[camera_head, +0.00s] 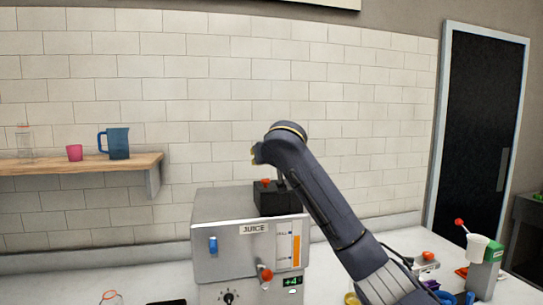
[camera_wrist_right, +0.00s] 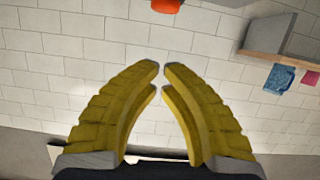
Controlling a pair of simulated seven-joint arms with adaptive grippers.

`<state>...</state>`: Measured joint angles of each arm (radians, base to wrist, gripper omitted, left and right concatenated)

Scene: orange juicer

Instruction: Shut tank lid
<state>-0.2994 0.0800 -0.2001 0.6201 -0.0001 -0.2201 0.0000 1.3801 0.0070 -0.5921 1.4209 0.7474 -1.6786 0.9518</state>
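The steel juicer (camera_head: 225,255) stands at the lower middle, its front marked JUICE. A black box-shaped part (camera_head: 275,203) is on its top, with a small orange knob (camera_head: 265,183) at its upper edge. I cannot tell from here how the tank lid sits. My right gripper (camera_head: 254,155) is above and behind this part, partly hidden by my wrist. In the right wrist view its yellow fingers (camera_wrist_right: 161,66) come together at the tips with nothing between them. An orange piece (camera_wrist_right: 166,4) shows beyond the fingertips, cut off by the top edge. My left gripper is out of view.
A wooden shelf (camera_head: 75,166) at left holds a blue pitcher (camera_head: 118,143), a pink cup (camera_head: 74,153) and a clear bottle (camera_head: 24,141). Counter left of the juicer looks mostly clear.

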